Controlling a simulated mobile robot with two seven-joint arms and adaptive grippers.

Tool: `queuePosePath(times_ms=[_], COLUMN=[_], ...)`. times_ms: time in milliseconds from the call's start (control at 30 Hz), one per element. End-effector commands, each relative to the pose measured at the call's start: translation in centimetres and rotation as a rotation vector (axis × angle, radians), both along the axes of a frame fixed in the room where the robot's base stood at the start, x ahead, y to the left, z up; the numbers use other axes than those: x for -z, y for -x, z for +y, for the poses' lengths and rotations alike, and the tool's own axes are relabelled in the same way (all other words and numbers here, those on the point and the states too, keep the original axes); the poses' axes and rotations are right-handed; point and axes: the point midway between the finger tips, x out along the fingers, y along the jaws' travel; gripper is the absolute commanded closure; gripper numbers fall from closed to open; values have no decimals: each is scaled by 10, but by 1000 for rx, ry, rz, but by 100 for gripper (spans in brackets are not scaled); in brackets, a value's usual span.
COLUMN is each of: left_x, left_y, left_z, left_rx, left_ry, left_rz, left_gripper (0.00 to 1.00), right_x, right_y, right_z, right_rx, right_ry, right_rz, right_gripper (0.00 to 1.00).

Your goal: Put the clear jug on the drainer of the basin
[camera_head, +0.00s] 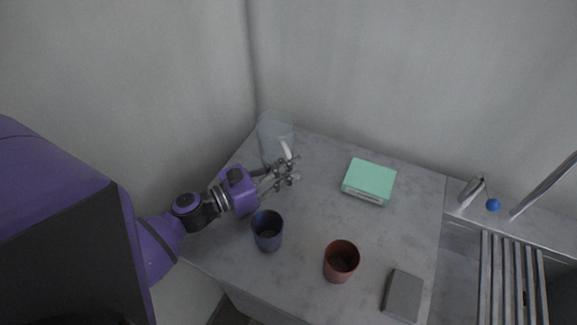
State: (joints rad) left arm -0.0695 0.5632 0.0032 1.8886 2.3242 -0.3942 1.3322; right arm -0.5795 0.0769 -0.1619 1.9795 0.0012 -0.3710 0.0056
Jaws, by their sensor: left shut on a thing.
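The clear jug (272,139) stands near the back left corner of the grey marbled counter, see-through, with a pale handle on its right side. My left gripper (290,168) is at the handle and is shut on the jug; its fingers partly cover the handle. The drainer (502,282) is a set of slats at the lower right, beside or over the basin (458,240). My right gripper does not show.
On the counter (315,208) stand a blue cup (267,231), a red-brown cup (341,262), a mint-green box (369,181) and a grey block (403,295). A tap (470,191) with a blue knob (493,205) is at the right. Walls close the back and left.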

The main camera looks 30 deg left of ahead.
Motion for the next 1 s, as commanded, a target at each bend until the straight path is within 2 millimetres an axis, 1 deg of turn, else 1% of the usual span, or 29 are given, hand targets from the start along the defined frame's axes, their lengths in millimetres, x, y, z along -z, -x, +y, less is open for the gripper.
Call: queuePosePath(times_ms=[33, 67, 200, 467, 567, 667, 800, 1000], left_x=[3, 4, 2, 2, -3, 2, 5, 4], left_y=[0, 0, 0, 0, 0, 11, 35, 73], left_z=[0, 0, 0, 0, 0, 5, 20, 42], left_rx=[0, 0, 0, 0, 1, 0, -2, -2], left_ry=[1, 1, 1, 1, -1, 0, 1, 1], left_rz=[2, 2, 1, 1, -2, 4, 9, 8], left_gripper=[100, 88, 70, 70, 70, 70, 70, 70], right_x=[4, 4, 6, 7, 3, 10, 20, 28], right_y=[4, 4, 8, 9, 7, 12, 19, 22], right_z=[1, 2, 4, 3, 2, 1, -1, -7], right_rx=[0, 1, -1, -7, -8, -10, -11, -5], right_ry=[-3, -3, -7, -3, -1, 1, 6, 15], right_rz=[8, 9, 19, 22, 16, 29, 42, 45], right_gripper=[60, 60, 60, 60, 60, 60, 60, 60])
